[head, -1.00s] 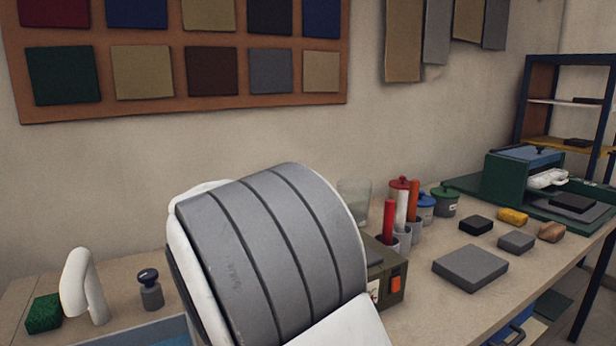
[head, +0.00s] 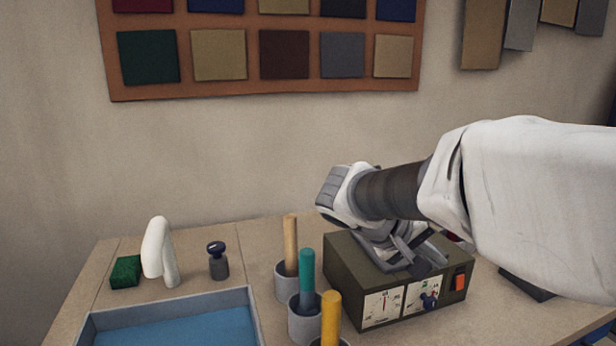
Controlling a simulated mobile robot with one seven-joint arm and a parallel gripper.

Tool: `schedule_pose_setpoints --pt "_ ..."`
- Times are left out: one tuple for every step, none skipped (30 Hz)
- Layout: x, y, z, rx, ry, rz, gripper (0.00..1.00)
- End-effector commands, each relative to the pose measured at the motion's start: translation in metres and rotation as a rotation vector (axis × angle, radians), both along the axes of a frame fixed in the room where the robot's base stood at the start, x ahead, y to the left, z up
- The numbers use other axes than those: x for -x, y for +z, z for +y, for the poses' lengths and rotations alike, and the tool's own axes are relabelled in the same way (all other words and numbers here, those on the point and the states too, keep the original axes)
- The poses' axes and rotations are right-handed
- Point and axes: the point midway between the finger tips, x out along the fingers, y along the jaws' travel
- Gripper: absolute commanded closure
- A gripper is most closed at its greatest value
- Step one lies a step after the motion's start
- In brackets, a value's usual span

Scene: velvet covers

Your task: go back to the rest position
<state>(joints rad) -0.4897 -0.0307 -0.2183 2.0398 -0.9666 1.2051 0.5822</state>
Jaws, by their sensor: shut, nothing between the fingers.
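My white arm reaches in from the right edge of the head view, across the workbench. My gripper (head: 421,268) hangs from its grey wrist, fingers downward, in front of or over the olive box with dials (head: 341,275). It looks shut and holds nothing. I cannot tell whether the fingertips touch the top of the box. The arm hides much of the bench's right side and part of the wall.
A blue-bottomed tray (head: 180,327), a dark-topped bottle (head: 218,262), a white tap-like piece (head: 159,252) and a green sponge (head: 125,272) are further left. A swatch board (head: 262,93) hangs behind.

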Motion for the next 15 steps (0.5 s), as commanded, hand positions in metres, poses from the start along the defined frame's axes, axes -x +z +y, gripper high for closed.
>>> schedule_pose_setpoints --pt "0.020 -0.005 -0.005 -0.079 -0.011 0.014 1.00" --pt "0.031 -0.008 -0.006 -0.123 -0.012 0.023 1.00" --pt "0.044 -0.013 -0.005 -0.183 -0.011 0.032 1.00" --pt "0.055 -0.016 -0.004 -0.227 -0.010 0.037 1.00" --pt "0.064 -0.019 -0.002 -0.270 -0.008 0.039 1.00" --pt "0.077 -0.022 0.001 -0.326 -0.003 0.041 1.00" --pt "0.086 -0.025 0.004 -0.366 0.001 0.038 1.00" --pt "0.095 -0.027 0.007 -0.407 0.007 0.035 1.00" --pt "0.106 -0.030 0.012 -0.458 0.014 0.026 1.00" --pt "0.114 -0.031 0.016 -0.496 0.020 0.018 1.00" --pt "0.121 -0.033 0.020 -0.532 0.027 0.010 1.00" --pt "0.130 -0.035 0.026 -0.577 0.036 -0.005 1.00" --pt "0.136 -0.036 0.030 -0.607 0.044 -0.018 1.00" --pt "0.142 -0.037 0.034 -0.635 0.052 -0.031 1.00" --pt "0.149 -0.038 0.040 -0.671 0.061 -0.048 1.00"
